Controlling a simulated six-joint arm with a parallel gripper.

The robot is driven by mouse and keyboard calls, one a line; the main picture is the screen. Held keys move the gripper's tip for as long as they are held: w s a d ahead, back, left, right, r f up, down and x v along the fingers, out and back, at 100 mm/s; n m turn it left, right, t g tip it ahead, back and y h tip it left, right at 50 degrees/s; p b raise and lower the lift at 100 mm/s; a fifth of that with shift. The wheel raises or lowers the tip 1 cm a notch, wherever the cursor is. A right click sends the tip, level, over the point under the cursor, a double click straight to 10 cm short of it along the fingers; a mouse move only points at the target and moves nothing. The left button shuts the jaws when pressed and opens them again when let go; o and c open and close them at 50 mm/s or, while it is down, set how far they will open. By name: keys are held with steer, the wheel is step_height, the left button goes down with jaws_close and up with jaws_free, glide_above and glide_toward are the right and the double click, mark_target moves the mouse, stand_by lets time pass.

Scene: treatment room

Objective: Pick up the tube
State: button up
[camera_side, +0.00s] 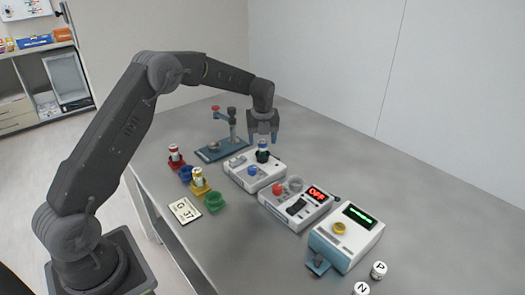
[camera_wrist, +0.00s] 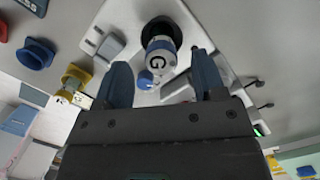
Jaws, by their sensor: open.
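A small tube (camera_side: 262,145) with a pale top, a blue band and a dark lower part stands upright in the rear white device (camera_side: 268,174). In the wrist view the tube (camera_wrist: 159,60) shows a white end marked "G", with a black round part behind it. My gripper (camera_side: 263,138) is open just above the tube, fingers pointing down. In the wrist view its two blue fingers (camera_wrist: 162,72) are on either side of the tube, with gaps; I cannot tell how far down they reach.
Red (camera_side: 176,157) and yellow (camera_side: 199,182) holders bear other small vials at left. Blue (camera_side: 186,173) and green (camera_side: 215,201) cups stand empty nearby. A blue-based stand (camera_side: 213,150) is behind. Two more devices (camera_side: 296,206) (camera_side: 345,238) stand towards the front right.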

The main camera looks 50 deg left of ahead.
mark_target(263, 142)
steer(key=f, duration=0.4)
steer(key=shift+w+a, duration=0.3)
steer(key=shift+c, duration=0.4)
steer(key=c, duration=1)
steer(key=shift+r, duration=0.15)
